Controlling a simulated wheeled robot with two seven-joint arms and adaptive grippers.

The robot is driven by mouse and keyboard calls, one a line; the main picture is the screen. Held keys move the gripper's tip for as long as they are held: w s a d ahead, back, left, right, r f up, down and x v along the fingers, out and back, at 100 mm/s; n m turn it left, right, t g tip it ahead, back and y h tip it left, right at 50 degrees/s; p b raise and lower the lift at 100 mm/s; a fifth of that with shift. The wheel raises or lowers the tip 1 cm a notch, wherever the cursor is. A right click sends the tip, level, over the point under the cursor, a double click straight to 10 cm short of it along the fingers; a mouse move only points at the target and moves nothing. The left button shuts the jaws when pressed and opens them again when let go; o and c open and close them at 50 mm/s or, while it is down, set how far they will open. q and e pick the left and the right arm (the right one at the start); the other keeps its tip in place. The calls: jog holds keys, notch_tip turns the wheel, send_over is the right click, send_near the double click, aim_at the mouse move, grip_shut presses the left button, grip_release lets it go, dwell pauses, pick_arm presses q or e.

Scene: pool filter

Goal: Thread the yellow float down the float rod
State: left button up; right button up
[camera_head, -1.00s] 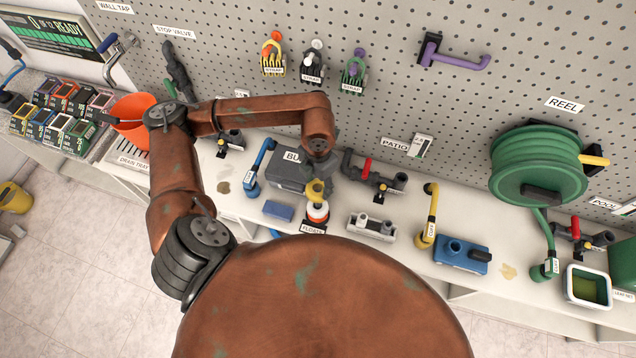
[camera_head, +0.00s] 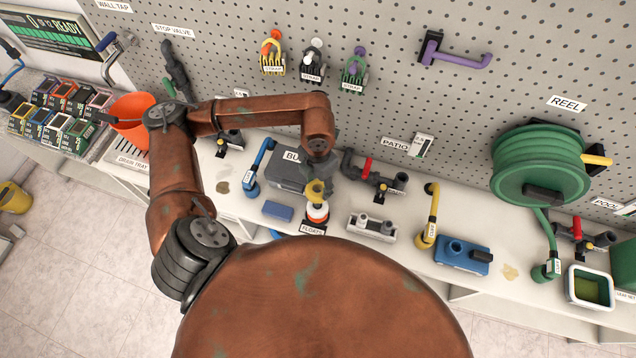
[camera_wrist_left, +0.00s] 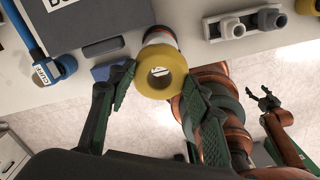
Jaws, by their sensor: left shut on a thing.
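The yellow float (camera_head: 315,193) is a thick ring, and my left gripper (camera_head: 318,176) is shut on it. In the left wrist view, the float (camera_wrist_left: 162,83) sits between the green-lined fingers of the gripper (camera_wrist_left: 160,76). A white and orange float stack (camera_head: 317,211) stands directly below the yellow float in the head view, by a FLOATS label. The stack shows partly behind the ring in the wrist view (camera_wrist_left: 160,36). Something pale shows in the ring's hole; I cannot tell whether the rod is inside it. My right gripper (camera_wrist_left: 261,98) appears open and empty, away from the bench.
A grey case (camera_head: 287,170) and a blue block (camera_head: 278,210) lie left of the floats. A grey pipe fitting (camera_head: 371,227), a yellow cuff pipe (camera_head: 430,215) and a blue unit (camera_head: 462,256) stand to the right. The pegboard (camera_head: 420,110) rises behind.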

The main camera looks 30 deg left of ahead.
aim_at(318, 194)
pick_arm(q)
jog(key=shift+f+b, duration=0.4)
jog(key=shift+f, duration=0.1)
jog(key=shift+f+b, duration=0.65)
jog(key=shift+f, duration=0.15)
jog(key=shift+f+b, duration=0.5)
jog(key=shift+f, duration=0.1)
jog(key=shift+f+b, duration=0.4)
jog(key=shift+f, duration=0.15)
jog(key=shift+f+b, duration=0.85)
jog(key=shift+f, duration=0.2)
jog(key=o, duration=1.4)
